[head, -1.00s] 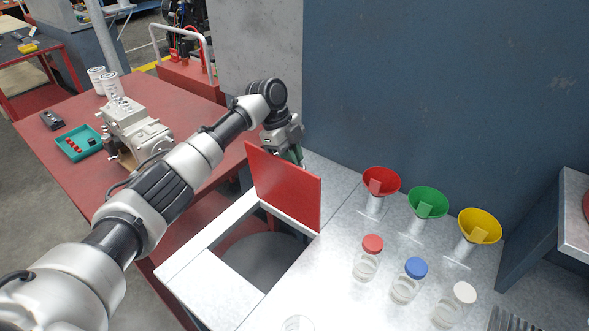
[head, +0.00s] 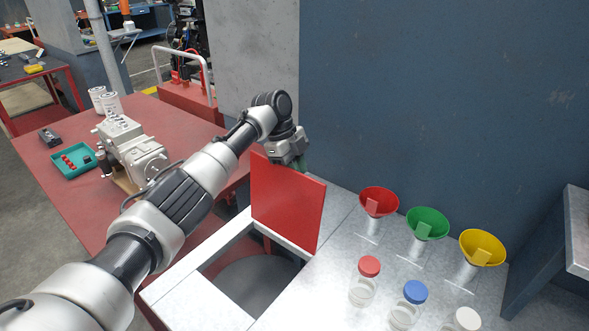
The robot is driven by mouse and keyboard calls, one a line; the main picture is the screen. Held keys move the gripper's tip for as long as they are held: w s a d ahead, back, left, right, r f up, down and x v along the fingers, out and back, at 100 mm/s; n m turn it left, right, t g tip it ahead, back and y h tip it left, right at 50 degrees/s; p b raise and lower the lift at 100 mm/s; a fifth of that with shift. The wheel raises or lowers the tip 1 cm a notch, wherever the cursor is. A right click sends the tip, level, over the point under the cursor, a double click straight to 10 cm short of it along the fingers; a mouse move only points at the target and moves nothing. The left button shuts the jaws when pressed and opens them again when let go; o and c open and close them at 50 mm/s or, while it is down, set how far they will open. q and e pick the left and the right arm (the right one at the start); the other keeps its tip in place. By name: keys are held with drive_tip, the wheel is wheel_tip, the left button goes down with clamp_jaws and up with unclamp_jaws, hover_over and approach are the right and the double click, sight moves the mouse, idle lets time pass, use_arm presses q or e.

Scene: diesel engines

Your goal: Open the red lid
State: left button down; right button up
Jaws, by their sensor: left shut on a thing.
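The red lid (head: 287,205) stands up nearly vertical at the back edge of a square opening (head: 250,282) in the metal worktop. A dark round shape shows inside the opening. My left gripper (head: 299,163) is behind the lid's upper edge, and the lid hides part of its fingers. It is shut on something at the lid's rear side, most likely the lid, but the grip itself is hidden. My right gripper is not in view.
Red, green and yellow funnels (head: 427,223) stand on the worktop right of the lid, with red-, blue- and white-capped jars (head: 408,303) in front. A grey wall (head: 440,100) rises behind. A red table (head: 60,180) with an engine block (head: 132,150) stands left.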

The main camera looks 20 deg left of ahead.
use_arm(q)
drive_tip(key=c, duration=1.4)
unclamp_jaws()
drive_tip(key=shift+x, duration=0.8)
drive_tip(key=shift+o, duration=1.1)
drive_tip(key=shift+w+f, duration=0.1)
drive_tip(key=shift+w, duration=0.05)
drive_tip(key=v, duration=0.4)
drive_tip(key=b+v, duration=0.1)
drive_tip(key=v, duration=0.7)
drive_tip(key=shift+w+r+b, duration=0.25)
drive_tip(key=shift+w+b, duration=0.1)
drive_tip(key=shift+b, duration=0.05)
